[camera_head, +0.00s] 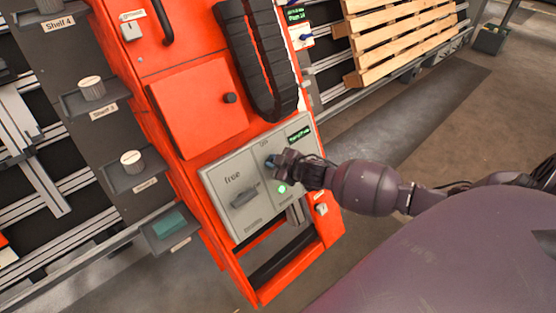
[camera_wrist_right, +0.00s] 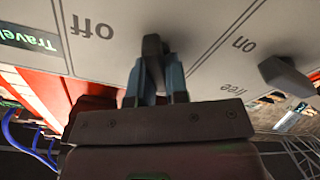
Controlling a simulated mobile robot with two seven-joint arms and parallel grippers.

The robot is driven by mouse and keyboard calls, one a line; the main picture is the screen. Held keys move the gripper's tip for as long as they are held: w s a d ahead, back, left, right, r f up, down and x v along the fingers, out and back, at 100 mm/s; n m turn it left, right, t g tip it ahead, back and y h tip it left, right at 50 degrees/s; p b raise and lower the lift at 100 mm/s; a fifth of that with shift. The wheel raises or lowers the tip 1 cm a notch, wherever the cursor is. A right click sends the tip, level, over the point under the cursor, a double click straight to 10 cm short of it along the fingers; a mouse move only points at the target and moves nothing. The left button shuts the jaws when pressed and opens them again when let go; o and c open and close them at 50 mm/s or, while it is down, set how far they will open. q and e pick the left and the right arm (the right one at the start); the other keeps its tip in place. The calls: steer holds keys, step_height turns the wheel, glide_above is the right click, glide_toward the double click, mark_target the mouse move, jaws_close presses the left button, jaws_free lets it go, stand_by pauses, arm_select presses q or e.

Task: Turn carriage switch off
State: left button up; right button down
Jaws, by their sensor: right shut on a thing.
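A grey control panel (camera_head: 216,178) sits on the front of an orange cabinet. My right gripper (camera_head: 272,161) is at the panel's right half and hides most of the switch there. In the right wrist view, my right gripper (camera_wrist_right: 154,82) is shut on this dark switch knob (camera_wrist_right: 152,47), with a finger on each side. The word "off" stands beside the knob, upside down in that view; "on" is farther right. A second dark knob (camera_head: 243,196) is on the panel's left half, below "free". A green light (camera_head: 281,188) glows below my gripper. My left gripper is out of view.
The floor at right is open.

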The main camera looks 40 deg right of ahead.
steer(key=shift+r+n+p, duration=0.15)
steer(key=shift+n+p, duration=0.25)
steer(key=shift+n, duration=0.6)
steer(key=n+p, duration=0.1)
steer(key=n, duration=0.1)
steer(key=shift+a+n, duration=0.1)
steer(key=shift+n, duration=0.3)
steer(key=n, duration=0.1)
steer(key=n+p, duration=0.1)
steer(key=shift+s+f+n+g, duration=0.1)
steer(key=shift+f+n+g, duration=0.15)
steer(key=shift+n+g, duration=0.05)
steer(key=shift+f+n+y+p, duration=0.1)
steer(key=shift+n+y+p, duration=0.2)
steer(key=shift+n+p, duration=0.55)
steer(key=shift+s+f+n, duration=0.1)
steer(key=shift+f+n, duration=0.05)
steer(key=shift+n, duration=0.8)
steer(key=shift+f+n, duration=0.1)
steer(key=shift+n, duration=0.2)
steer(key=c, duration=1.1)
jaws_free()
